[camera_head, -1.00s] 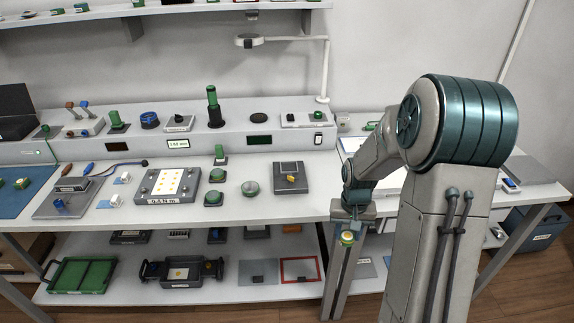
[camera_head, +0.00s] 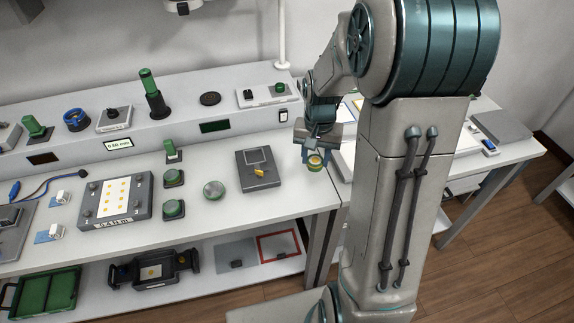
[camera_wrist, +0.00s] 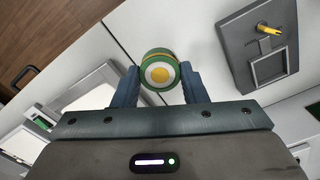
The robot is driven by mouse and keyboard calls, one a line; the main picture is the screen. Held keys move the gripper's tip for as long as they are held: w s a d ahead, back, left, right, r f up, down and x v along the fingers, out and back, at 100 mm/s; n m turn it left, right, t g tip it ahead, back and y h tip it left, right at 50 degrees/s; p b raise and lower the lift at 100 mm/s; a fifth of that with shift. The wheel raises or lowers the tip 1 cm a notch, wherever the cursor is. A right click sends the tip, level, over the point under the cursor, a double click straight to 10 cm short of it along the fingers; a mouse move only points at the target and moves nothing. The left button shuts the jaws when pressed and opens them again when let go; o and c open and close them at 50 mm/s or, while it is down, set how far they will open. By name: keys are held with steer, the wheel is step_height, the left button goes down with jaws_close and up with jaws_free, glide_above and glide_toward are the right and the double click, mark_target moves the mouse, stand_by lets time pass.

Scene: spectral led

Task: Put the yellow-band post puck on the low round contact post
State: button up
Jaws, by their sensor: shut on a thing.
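My gripper (camera_head: 313,153) is shut on the yellow-band post puck (camera_head: 315,162), a small round green piece with a yellow band and a pale face. In the wrist view the puck (camera_wrist: 159,71) sits between the two blue-grey fingertips, face towards the camera. The gripper hangs near the right end of the main bench, right of the dark square plate. A low round silver post (camera_head: 214,189) stands on the bench left of that plate, well left of my gripper. It looks like the low round contact post, but I cannot read a label.
The dark plate (camera_head: 247,181) with a yellow part lies between gripper and silver post. Green-topped round pieces (camera_head: 173,208) and a grey box with yellow dots (camera_head: 85,204) stand further left. A raised ledge (camera_head: 240,113) runs behind, carrying a tall green cylinder (camera_head: 152,93).

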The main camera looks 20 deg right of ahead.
glide_above(293, 179)
step_height(293, 179, down, 3)
steer(key=shift+s+d+f+p, duration=0.1)
steer(key=shift+f+p, duration=0.1)
steer(key=shift+p, duration=0.15)
steer(key=shift+f+p, duration=0.35)
steer(key=shift+f, duration=1.7)
steer(key=shift+f, duration=0.15)
steer(key=o, duration=0.6)
steer(key=shift+f, duration=0.1)
steer(key=shift+c, duration=0.2)
steer(key=shift+o, duration=0.7)
